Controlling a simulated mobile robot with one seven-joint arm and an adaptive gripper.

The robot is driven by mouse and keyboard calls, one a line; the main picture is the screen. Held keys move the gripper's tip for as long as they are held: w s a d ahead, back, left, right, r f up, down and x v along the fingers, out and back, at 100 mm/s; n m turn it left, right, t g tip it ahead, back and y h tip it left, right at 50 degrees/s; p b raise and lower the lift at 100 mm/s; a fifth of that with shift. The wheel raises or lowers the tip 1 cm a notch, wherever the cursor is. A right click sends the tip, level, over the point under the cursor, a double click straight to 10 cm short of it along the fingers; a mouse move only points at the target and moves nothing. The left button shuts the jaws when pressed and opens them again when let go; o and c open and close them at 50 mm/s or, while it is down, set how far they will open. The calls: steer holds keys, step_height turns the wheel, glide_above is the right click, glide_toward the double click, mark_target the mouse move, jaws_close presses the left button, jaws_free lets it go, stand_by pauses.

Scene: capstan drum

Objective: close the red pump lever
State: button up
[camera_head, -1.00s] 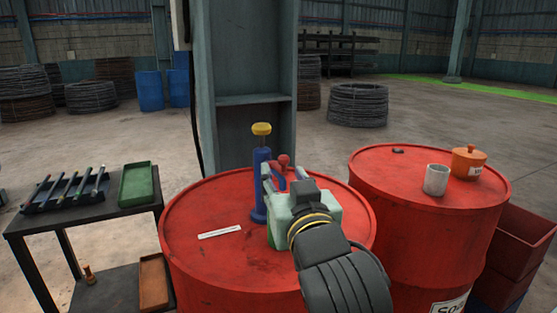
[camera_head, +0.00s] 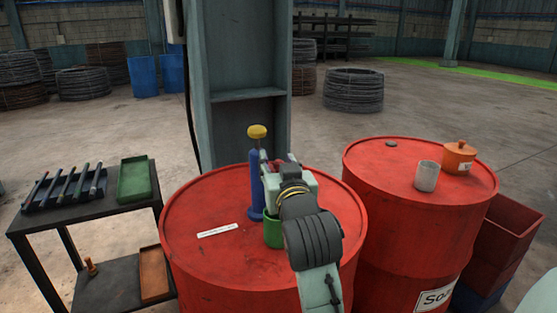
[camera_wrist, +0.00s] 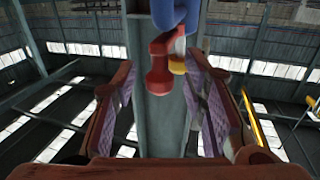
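The blue pump (camera_head: 255,185) with a yellow knob (camera_head: 257,132) stands upright on the left red drum (camera_head: 200,265). Its red lever (camera_head: 292,161) is mostly hidden behind my gripper (camera_head: 281,168) in the head view. In the wrist view the lever's red knobbed end (camera_wrist: 158,78) shows between the two purple-padded fingers of my gripper (camera_wrist: 161,82), with gaps visible on both sides. Part of the blue pump (camera_wrist: 176,14) and a bit of yellow (camera_wrist: 177,66) show above and behind it. My gripper is open, and contact with the lever is not visible.
A green cup-like object (camera_head: 273,232) stands on the drum below my gripper. A white label strip (camera_head: 217,230) lies left of it. The right drum (camera_head: 400,220) carries a grey cup (camera_head: 427,176) and an orange pot (camera_head: 459,157). A steel column (camera_head: 240,70) rises behind.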

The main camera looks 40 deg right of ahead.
jaws_close()
stand_by(0.6)
